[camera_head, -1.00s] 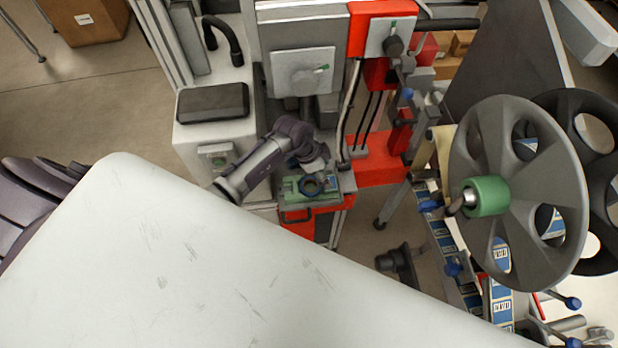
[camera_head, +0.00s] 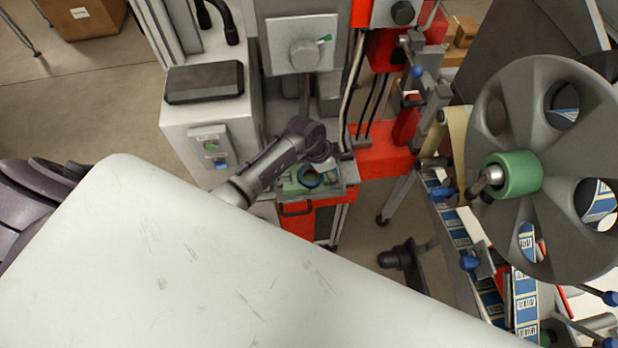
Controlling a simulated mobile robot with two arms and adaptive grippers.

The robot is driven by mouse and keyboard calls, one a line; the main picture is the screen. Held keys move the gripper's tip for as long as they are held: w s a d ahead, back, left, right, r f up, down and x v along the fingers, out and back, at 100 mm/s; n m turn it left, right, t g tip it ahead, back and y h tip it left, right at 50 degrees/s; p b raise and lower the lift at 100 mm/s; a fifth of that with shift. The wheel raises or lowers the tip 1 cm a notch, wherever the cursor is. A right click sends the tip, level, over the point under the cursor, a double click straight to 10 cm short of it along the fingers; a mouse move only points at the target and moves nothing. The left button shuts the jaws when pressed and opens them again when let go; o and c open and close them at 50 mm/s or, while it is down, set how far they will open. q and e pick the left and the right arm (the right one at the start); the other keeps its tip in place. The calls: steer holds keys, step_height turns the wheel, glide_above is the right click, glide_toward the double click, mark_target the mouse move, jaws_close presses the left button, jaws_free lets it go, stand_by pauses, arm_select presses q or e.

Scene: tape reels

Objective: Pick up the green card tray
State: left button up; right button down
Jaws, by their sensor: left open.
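The green card tray (camera_head: 291,188) sits on a grey ledge of the machine, above a red front with a black handle. A dark ring-shaped part with a bluish inside shows over the tray. My left arm reaches in from the lower left, and my left gripper (camera_head: 312,177) is at the tray, directly over it from this view. The gripper is open. Its fingers are small and partly merge with the tray, so I cannot tell whether they touch it. My right gripper is not in view.
A large grey reel (camera_head: 545,225) with a green hub (camera_head: 516,174) stands at the right, above a strip of blue labels (camera_head: 458,238). Red machine parts (camera_head: 385,160) flank the tray on the right. A white cabinet (camera_head: 205,130) stands to its left.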

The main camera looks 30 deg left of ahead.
arm_select(q)
steer(key=c, duration=1.1)
steer(key=shift+o, duration=0.2)
steer(key=shift+r, duration=0.15)
